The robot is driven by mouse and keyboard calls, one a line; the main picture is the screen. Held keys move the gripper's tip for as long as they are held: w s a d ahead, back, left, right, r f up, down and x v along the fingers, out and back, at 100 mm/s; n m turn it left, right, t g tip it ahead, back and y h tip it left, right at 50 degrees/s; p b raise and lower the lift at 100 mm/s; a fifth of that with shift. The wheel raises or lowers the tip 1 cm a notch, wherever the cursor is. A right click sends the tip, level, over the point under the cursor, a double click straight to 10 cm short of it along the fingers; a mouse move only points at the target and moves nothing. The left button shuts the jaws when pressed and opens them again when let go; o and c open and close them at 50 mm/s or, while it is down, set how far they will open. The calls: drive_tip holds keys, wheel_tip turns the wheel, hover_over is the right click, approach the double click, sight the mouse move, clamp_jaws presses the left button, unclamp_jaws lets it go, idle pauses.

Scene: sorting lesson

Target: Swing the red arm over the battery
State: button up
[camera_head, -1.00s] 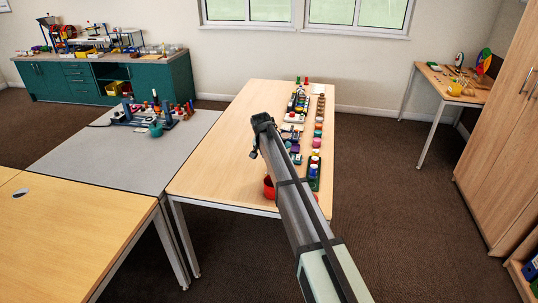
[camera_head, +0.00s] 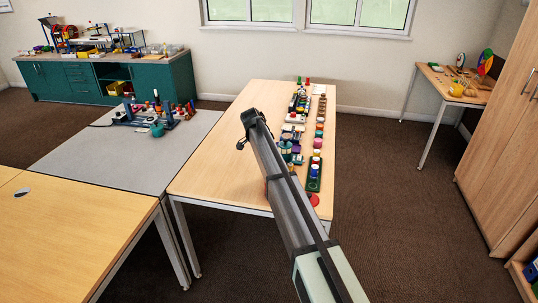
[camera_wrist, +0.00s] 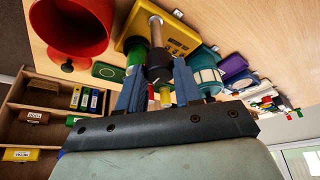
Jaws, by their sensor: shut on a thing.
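In the wrist view my gripper (camera_wrist: 158,88) has its two blue fingers on either side of a dark knob (camera_wrist: 158,62) at the end of a metal rod, with a yellow piece just below it. The rod reaches back to a yellow block (camera_wrist: 182,38) on the table. My gripper is shut on the dark knob, as far as the view shows. I cannot make out for certain the red arm or the battery. In the head view my own arm hides the fingers and what they hold.
A red bowl-shaped thing (camera_wrist: 72,22) is left of the rod. A teal cylinder (camera_wrist: 207,76) and a purple piece (camera_wrist: 231,66) stand close on the right. In the head view, rows of small parts line the table's (camera_head: 217,170) right side; its left part is clear.

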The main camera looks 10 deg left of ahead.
idle(0.5)
drive_tip(key=o, duration=1)
drive_tip(key=v, duration=1.4)
drive_tip(key=shift+f, duration=0.1)
